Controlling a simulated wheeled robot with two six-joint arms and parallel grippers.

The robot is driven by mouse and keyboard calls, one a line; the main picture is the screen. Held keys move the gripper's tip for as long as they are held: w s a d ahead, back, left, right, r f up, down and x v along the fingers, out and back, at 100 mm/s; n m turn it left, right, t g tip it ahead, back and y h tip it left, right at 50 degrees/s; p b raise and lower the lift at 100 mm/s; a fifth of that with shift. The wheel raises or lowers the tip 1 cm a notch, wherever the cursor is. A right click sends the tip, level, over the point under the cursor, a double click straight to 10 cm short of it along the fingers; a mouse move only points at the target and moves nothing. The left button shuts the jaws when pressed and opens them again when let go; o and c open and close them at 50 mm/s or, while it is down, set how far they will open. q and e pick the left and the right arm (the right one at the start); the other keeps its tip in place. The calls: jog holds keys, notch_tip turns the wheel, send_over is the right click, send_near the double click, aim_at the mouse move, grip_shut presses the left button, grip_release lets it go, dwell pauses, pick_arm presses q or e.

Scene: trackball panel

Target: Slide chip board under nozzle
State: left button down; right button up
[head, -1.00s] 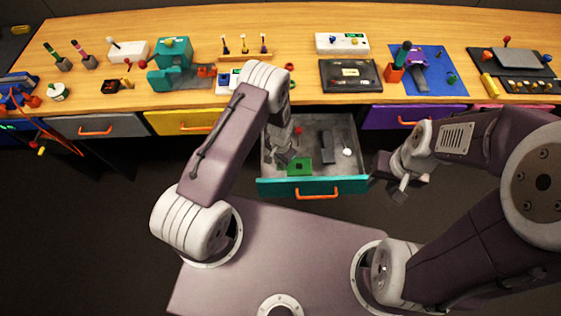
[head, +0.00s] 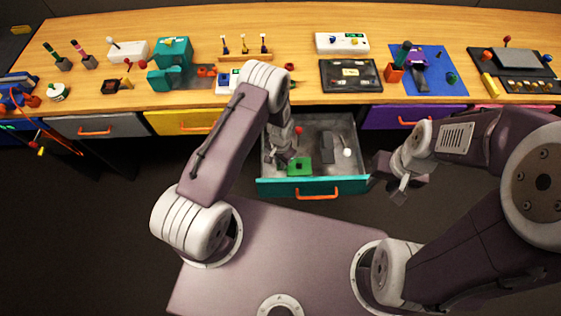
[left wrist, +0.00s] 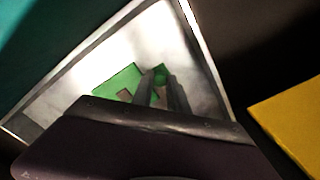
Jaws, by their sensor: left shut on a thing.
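The green chip board (head: 299,168) lies in the open teal-fronted drawer, near its front; a small dark square shows on it. It also shows in the left wrist view (left wrist: 116,83). My left gripper (head: 290,161) reaches down into the drawer at the board. I cannot tell which part is the nozzle; a teal machine (head: 174,52) stands on the bench.
The drawer (head: 337,185) also holds a dark grey block (head: 327,146), a white ball (head: 347,153) and a red-topped piece (head: 298,130). The bench above carries a black panel (head: 350,74), a white box (head: 342,43) and a blue mat (head: 436,80).

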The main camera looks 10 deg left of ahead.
aim_at(309, 165)
dwell(0.5)
pick_arm(q)
jog(key=shift+w+d, duration=0.15)
jog(key=shift+d, duration=0.15)
jog(key=w+d+b, duration=0.1)
jog(key=d, duration=0.2)
jog(key=d+b, duration=0.2)
jog(key=d, duration=0.1)
jog(key=w+d+b, duration=0.1)
jog(key=d+b, duration=0.1)
jog(key=d, duration=0.1)
jog(key=shift+w+d+f, duration=0.15)
jog(key=shift+w+d, duration=0.05)
jog(key=shift+w, duration=0.15)
jog(key=shift+d, duration=0.35)
jog(key=shift+w+r, duration=0.1)
jog(key=shift+r, duration=0.15)
jog(key=shift+d, duration=0.1)
jog(key=c, duration=1.3)
grip_release()
jog(key=shift+c, duration=0.2)
jog(key=shift+o, duration=0.2)
jog(key=shift+d, duration=0.1)
